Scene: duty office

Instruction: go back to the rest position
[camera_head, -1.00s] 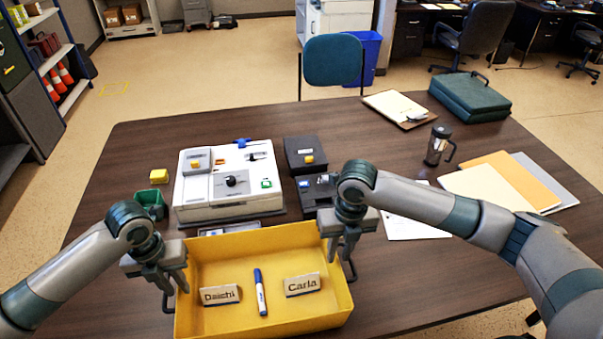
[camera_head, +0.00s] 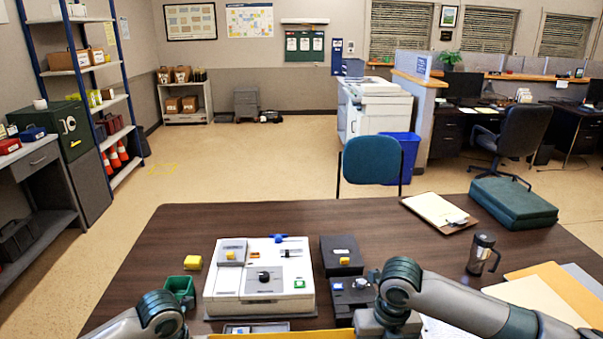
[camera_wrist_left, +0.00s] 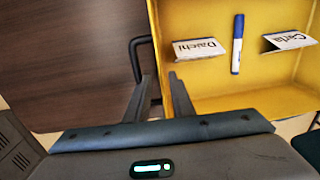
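In the left wrist view my left gripper (camera_wrist_left: 161,80) has its two fingers apart with nothing clasped between them. It is at the side wall of the yellow tray (camera_wrist_left: 154,30), beside the tray's dark handle (camera_wrist_left: 136,60); I cannot tell whether it touches. In the head view my left arm (camera_head: 158,312) enters at the bottom left, its fingers below the frame. My right gripper (camera_head: 388,322) shows only its upper body near the tray's right end; its fingers are cut off. Only the tray's far rim (camera_head: 285,335) shows there.

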